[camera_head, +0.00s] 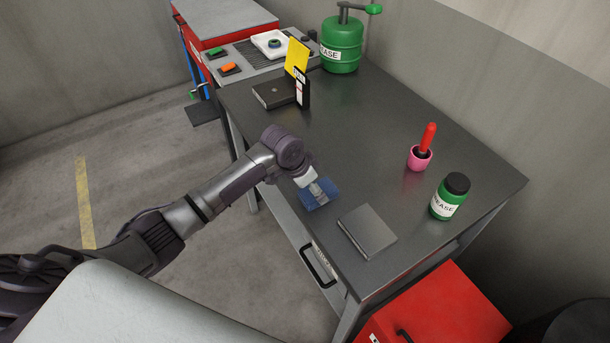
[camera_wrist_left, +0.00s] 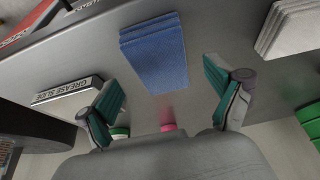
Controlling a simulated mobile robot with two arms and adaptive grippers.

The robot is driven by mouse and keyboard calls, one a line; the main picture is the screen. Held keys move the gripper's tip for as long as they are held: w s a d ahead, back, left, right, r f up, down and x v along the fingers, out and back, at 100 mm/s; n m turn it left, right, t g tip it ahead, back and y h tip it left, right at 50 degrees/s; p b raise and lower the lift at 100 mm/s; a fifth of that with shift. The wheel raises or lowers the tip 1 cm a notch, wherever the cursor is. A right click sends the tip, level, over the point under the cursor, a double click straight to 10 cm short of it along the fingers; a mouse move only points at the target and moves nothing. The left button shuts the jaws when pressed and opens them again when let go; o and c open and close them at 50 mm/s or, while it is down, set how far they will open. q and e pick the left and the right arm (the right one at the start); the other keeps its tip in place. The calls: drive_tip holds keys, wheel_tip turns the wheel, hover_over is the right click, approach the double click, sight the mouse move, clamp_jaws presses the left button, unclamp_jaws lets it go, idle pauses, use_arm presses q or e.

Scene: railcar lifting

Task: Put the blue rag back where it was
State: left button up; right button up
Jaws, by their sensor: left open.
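The blue rag (camera_head: 327,203) lies folded flat on the dark workbench (camera_head: 360,120), near its front edge. In the left wrist view the rag (camera_wrist_left: 155,55) shows as a folded, layered blue stack just ahead of the fingers. My left gripper (camera_head: 316,188) is right above the rag in the head view and hides part of it. In the left wrist view the left gripper (camera_wrist_left: 163,78) is open, its teal-padded fingers wide apart with nothing held between them. I cannot tell whether the fingertips touch the rag. My right gripper is not in view.
A grey flat block (camera_head: 367,231) lies right of the rag. A green grease jar (camera_head: 449,197) and a pink cup with a red-handled tool (camera_head: 420,158) stand farther right. A black box (camera_head: 276,94), a yellow card (camera_head: 297,58) and a green grease can (camera_head: 342,45) stand toward the back. The bench middle is clear.

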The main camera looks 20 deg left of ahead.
use_arm(q)
drive_tip(key=b+v, duration=0.1)
drive_tip(key=v, duration=0.7)
drive_tip(key=shift+r, duration=0.35)
drive_tip(key=shift+s+a, duration=0.1)
drive_tip(key=shift+s, duration=0.05)
